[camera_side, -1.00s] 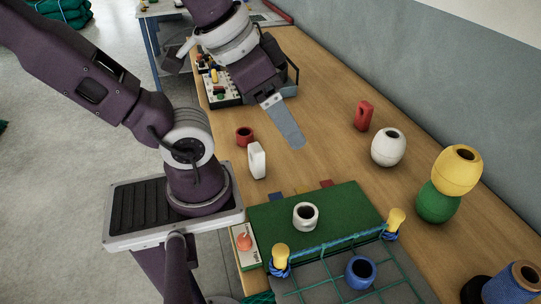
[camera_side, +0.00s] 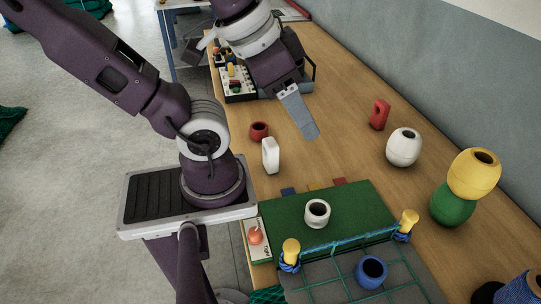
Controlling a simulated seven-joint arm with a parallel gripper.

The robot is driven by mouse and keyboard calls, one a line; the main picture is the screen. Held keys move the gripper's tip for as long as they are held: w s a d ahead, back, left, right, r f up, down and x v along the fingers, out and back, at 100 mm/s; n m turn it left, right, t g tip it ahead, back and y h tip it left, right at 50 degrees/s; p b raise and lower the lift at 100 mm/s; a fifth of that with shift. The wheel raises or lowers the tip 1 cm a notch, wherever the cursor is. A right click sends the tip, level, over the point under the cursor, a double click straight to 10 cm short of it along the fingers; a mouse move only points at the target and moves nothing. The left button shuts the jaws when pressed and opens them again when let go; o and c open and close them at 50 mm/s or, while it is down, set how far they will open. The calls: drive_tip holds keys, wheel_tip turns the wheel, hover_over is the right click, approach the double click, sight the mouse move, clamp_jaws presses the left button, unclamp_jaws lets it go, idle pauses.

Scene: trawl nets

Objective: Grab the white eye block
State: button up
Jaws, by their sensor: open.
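The white eye block (camera_side: 271,156) stands upright on the wooden table, left of the middle, just behind the green mat. My gripper (camera_side: 303,117) is in the air behind and to the right of it, clear of the block. One flat grey finger shows, pointing down toward the table; the other finger is hidden or lines up with it. The gripper is open and I see nothing held in it. A similar red block (camera_side: 379,114) stands farther right.
A small red ring (camera_side: 259,131) is close behind the white block. A green mat (camera_side: 278,230) bears a white ring (camera_side: 317,212). A white float (camera_side: 403,147) and a yellow float (camera_side: 474,174) on a green float (camera_side: 452,206) stand at right. A blue ring (camera_side: 371,271) is on the netting.

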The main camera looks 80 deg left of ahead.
drive_tip(key=shift+f, duration=0.1)
drive_tip(key=m+g+y, duration=0.7)
drive_tip(key=m+y, duration=0.6)
drive_tip(key=m, duration=0.4)
hover_over(274, 164)
drive_tip(key=d, duration=0.2)
wheel_tip(274, 164, down, 18)
wheel_tip(274, 164, down, 7)
drive_tip(key=shift+w, duration=0.1)
drive_tip(key=x, duration=0.5)
clamp_jaws()
